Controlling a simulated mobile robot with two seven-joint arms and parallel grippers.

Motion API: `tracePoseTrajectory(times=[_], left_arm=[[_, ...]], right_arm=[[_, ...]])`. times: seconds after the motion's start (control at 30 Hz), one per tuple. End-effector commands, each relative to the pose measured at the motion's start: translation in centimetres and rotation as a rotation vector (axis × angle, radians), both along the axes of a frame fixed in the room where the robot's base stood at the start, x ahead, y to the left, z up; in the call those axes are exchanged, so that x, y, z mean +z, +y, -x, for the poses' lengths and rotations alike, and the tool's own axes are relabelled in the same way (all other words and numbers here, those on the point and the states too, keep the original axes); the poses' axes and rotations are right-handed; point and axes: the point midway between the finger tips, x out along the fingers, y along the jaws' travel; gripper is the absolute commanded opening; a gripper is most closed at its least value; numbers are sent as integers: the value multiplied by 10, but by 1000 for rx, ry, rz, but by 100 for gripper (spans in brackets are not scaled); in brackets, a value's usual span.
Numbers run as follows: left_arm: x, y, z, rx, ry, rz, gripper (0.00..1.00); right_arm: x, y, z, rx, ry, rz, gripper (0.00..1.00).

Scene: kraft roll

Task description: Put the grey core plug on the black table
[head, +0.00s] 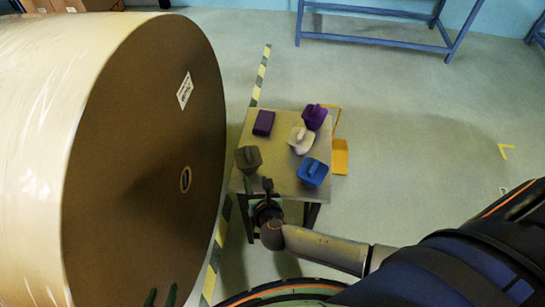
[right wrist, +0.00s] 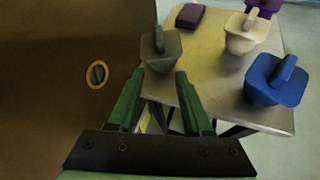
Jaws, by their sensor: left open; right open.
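The grey core plug (head: 247,159) stands at the left edge of the table (head: 284,185), beside the big roll, with its handle up. It also shows in the right wrist view (right wrist: 160,50), just beyond the fingertips. My right gripper (head: 259,186) is open and empty, at the table's near edge, close to the plug and apart from it. The table has a dull grey-tan top and dark legs. My left gripper (head: 160,297) shows only its green fingertips at the bottom edge, apart and in front of the roll.
A huge wrapped kraft roll (head: 140,130) with a small core hole (head: 185,179) fills the left. A purple box (head: 264,122), purple plug (head: 315,117), white plug (head: 300,140) and blue plug (head: 312,172) stand on the table. A yellow bin (head: 340,158) is right of it.

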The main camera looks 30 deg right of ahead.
Motion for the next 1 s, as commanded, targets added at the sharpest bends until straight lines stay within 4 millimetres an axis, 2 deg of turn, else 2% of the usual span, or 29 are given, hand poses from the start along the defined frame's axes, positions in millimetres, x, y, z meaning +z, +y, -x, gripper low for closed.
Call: tracePoseTrajectory(times=[0.1,0.2,0.3,0.4,0.5,0.6,0.7,1.0], left_arm=[[0,0,0,0,0,0,50],[0,0,0,0,0,0,50],[0,0,0,0,0,0,50],[0,0,0,0,0,0,50],[0,0,0,0,0,0,50],[0,0,0,0,0,0,50],[0,0,0,0,0,0,50],[0,0,0,0,0,0,50]], right_arm=[[-28,9,42,-193,99,-438,50],[-43,16,80,-450,173,-889,50],[-46,17,113,-744,211,-1321,50],[-42,11,137,-1030,208,-1691,50],[-34,1,153,-1263,178,-1975,50],[-27,-9,163,-1419,142,-2164,50],[-22,-14,167,-1498,118,-2261,50],[-21,-15,168,-1520,113,-2287,50]])
